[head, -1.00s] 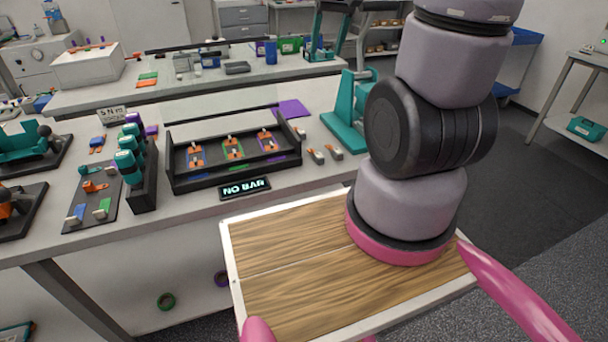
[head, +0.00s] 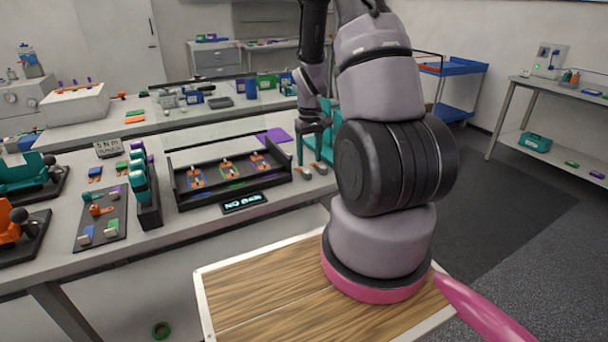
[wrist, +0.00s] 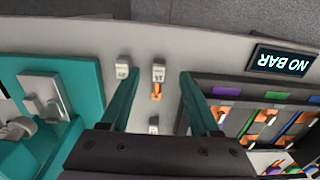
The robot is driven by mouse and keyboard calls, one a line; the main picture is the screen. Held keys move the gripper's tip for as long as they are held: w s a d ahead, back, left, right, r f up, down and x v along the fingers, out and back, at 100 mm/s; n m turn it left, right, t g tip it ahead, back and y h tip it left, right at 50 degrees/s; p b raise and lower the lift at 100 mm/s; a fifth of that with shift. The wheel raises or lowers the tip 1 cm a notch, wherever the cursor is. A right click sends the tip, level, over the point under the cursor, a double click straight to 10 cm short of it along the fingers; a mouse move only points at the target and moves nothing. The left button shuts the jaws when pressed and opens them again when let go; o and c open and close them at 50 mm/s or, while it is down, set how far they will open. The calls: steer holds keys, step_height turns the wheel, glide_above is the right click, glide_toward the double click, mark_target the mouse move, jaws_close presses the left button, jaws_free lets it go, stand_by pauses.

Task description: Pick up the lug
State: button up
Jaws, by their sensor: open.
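Small lugs with pale grey-white blocks lie on the bench right of the black tray; two show in the head view, a left lug (head: 303,172) and a right lug (head: 321,169). In the wrist view three show: one with an orange tab (wrist: 158,75), one beside it (wrist: 122,70), and one partly hidden low in the picture (wrist: 154,126). My gripper (head: 314,150) points down over the lugs. Its teal fingers (wrist: 160,76) are open, with the orange-tabbed lug between them in the picture and nothing held. I cannot tell the exact height above it.
The black tray (head: 182,192) with colored slots stands left of the gripper, with a NO BAR display (head: 244,202) in front. A teal fixture (head: 328,145) stands close on the right; it also shows in the wrist view (wrist: 92,75). A purple sheet (head: 273,135) lies behind.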

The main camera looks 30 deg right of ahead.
mark_target(308, 173)
steer(key=f, duration=0.5)
steer(key=shift+w+f, duration=0.15)
steer(key=shift+w, duration=0.25)
jaws_close()
